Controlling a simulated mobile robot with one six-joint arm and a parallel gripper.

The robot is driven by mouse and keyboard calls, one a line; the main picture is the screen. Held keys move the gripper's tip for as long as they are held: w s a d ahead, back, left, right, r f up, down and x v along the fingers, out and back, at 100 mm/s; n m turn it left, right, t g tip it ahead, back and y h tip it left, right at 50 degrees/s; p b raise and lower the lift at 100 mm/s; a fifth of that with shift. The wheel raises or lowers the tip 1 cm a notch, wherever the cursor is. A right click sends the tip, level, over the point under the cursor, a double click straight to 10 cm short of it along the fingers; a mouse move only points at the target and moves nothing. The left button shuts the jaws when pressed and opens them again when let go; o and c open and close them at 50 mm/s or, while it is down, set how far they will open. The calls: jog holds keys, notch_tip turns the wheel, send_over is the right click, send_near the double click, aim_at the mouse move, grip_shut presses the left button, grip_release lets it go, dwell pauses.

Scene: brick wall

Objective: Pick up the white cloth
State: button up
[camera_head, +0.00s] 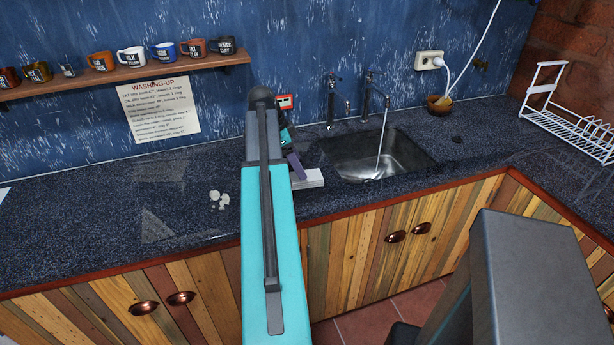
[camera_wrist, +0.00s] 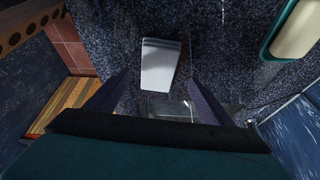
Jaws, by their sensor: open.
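The white cloth (camera_head: 308,179) lies flat on the dark speckled counter, just left of the sink and near the front edge. In the wrist view the cloth (camera_wrist: 160,62) is a pale, roughly rectangular patch. My gripper (camera_wrist: 159,78) is open, with one dark finger on each side of the cloth's near part in that view. The fingers look empty; I cannot tell how far above the cloth they are. In the head view my gripper (camera_head: 294,166) is beside the cloth, and my arm hides part of it.
The sink (camera_head: 378,155) with running water is right of the cloth. Small whitish pieces (camera_head: 218,200) lie on the counter to the left. A white dish rack (camera_head: 570,120) stands at the far right. A mug shelf (camera_head: 130,76) is on the wall. The left counter is mostly clear.

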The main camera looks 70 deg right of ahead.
aim_at(315, 178)
jog(key=shift+p+x, duration=0.65)
jog(key=shift+x, duration=1.95)
jog(key=shift+s+a, duration=0.1)
jog(key=shift+a, duration=0.05)
jog(key=shift+c, duration=0.4)
jog(key=c, duration=1)
